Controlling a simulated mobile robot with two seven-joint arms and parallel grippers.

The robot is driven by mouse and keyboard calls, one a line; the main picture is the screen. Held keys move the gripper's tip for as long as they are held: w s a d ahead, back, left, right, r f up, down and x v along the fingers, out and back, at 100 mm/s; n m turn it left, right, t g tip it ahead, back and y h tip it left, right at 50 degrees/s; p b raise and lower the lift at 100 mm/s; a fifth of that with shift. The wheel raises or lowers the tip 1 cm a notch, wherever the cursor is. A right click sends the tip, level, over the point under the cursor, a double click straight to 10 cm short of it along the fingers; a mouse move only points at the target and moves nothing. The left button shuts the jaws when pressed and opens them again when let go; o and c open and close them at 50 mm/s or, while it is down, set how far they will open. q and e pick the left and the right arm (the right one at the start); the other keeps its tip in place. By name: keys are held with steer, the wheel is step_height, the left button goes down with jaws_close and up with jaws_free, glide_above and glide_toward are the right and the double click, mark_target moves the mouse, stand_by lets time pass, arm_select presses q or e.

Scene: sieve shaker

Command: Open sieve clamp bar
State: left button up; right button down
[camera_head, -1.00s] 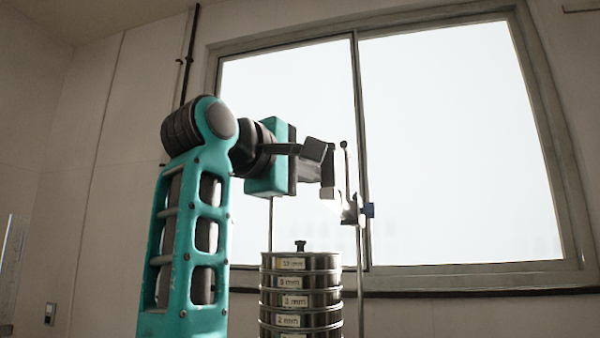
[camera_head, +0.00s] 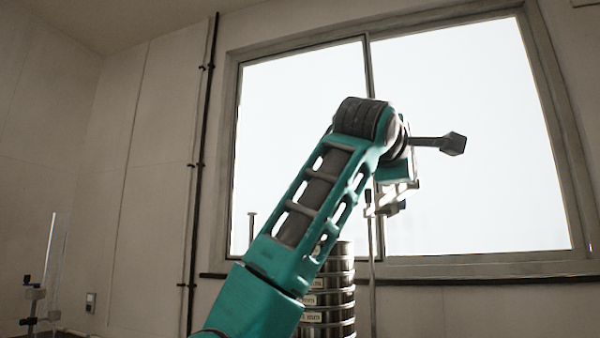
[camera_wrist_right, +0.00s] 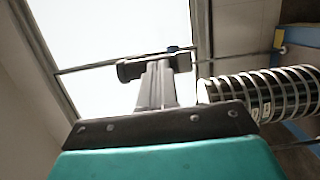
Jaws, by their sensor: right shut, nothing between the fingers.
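My right arm crosses the head view from the lower left. Its gripper (camera_head: 405,187) is mostly hidden behind the wrist, at the upper right of the sieve stack (camera_head: 335,290). In the right wrist view the gripper (camera_wrist_right: 155,72) is shut and empty, overlapping a thin post (camera_wrist_right: 238,56); contact cannot be told. The stack (camera_wrist_right: 265,95) shows at the right. My left gripper is not in view.
A bright window (camera_head: 300,120) fills the wall behind. The left post (camera_head: 252,228) shows beyond my arm. A small stand with a clear tube (camera_head: 48,250) is at the far left. The space right of the clamp fitting looks free.

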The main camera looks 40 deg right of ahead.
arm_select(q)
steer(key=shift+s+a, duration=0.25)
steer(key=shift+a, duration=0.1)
arm_select(e)
steer(key=s+d+n+t+y, duration=0.2)
steer(key=s+d, duration=0.4)
steer(key=d, duration=0.3)
steer(key=s+d+n+t+y, duration=0.2)
steer(key=s+d+t, duration=0.3)
steer(key=d, duration=0.5)
steer(key=shift+s+d+n+t, duration=0.25)
steer(key=shift+s+n+t, duration=0.15)
steer(key=shift+s+n, duration=0.45)
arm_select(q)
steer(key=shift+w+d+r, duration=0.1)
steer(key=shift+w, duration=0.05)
arm_select(e)
steer(key=shift+a, duration=0.1)
